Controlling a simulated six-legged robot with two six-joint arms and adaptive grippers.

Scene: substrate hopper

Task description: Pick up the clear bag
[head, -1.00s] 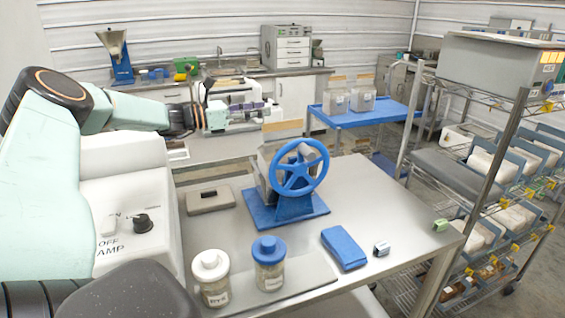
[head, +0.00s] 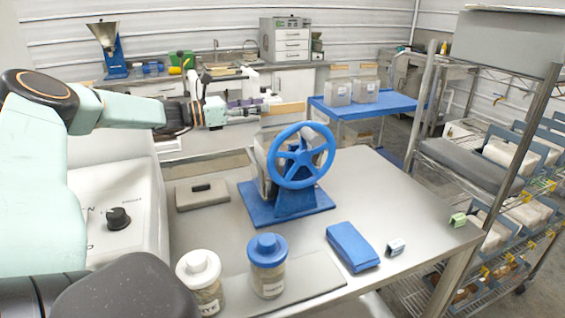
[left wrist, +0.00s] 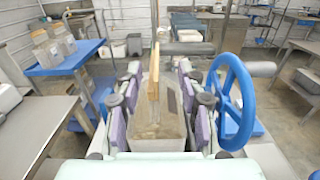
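My left gripper (head: 248,108) reaches in from the left, above the table behind the blue handwheel (head: 301,155). In the left wrist view its purple-padded fingers (left wrist: 159,112) stand wide apart. The bar also shows in the head view (head: 290,108). Below it is a greyish, see-through body with brown inside (left wrist: 166,122), seemingly the clear bag; the wheel partly hides this area in the head view. My right gripper is not in view.
Two similar clear bags (head: 338,92) (head: 366,90) stand on a blue cart (head: 390,103). A loaded wire rack stands right.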

